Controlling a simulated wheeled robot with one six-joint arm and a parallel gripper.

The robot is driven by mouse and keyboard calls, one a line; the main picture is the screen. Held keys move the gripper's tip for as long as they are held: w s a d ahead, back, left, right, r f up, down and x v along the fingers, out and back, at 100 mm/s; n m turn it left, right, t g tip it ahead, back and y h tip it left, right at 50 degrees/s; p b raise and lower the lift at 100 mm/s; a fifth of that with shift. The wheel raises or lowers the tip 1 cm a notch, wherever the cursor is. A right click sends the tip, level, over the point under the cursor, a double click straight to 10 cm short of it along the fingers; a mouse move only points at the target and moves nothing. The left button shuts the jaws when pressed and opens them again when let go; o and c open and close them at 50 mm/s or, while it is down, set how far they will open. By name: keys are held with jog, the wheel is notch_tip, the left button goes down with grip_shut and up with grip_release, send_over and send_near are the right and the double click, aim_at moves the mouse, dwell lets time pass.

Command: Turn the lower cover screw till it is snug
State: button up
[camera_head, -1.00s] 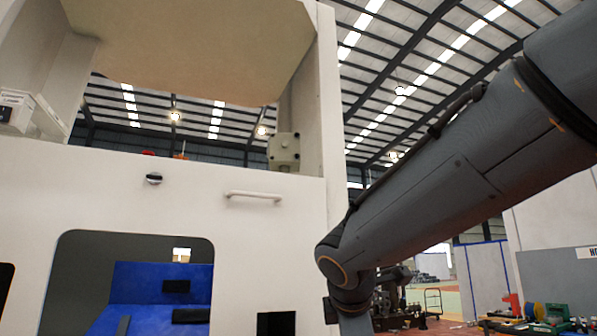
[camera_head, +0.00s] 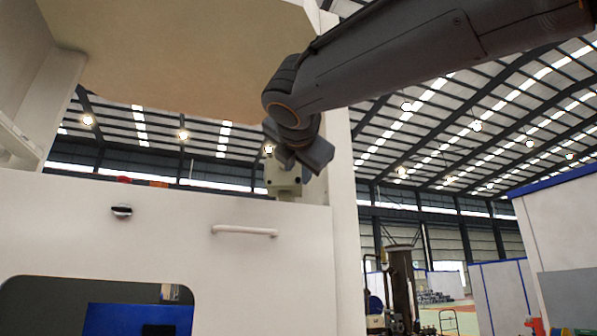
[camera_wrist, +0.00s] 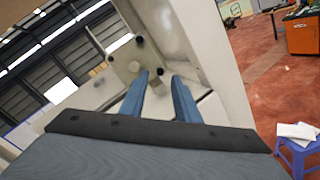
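A small pale grey box (camera_head: 284,184) sits on the white machine's ledge by its right post. Its upper part is hidden behind my arm in the head view. In the wrist view, several dark round knobs or screw heads (camera_wrist: 134,66) show just beyond my fingers; I cannot tell which is the lower cover screw. My gripper (camera_wrist: 160,76) has two blue fingers spread apart with nothing clearly between them. They point at the pale box area, and contact cannot be judged. In the head view my wrist is in front of the box.
The white machine front (camera_head: 60,222) has a bar handle (camera_head: 244,231) and a dark knob (camera_head: 121,211). Its post (camera_head: 345,240) stands close to my wrist. A blue stool (camera_wrist: 298,152) and an orange cabinet (camera_wrist: 302,32) stand on the open floor at right.

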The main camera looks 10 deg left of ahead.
aim_at(298, 180)
jog(key=shift+w+a+p, duration=0.2)
jog(key=shift+w+p, duration=0.15)
jog(key=shift+w, duration=0.65)
jog(key=shift+w+a+p, duration=0.2)
jog(key=shift+w+p, duration=0.15)
jog(key=shift+w, duration=0.65)
grip_shut()
jog(key=shift+f, duration=0.1)
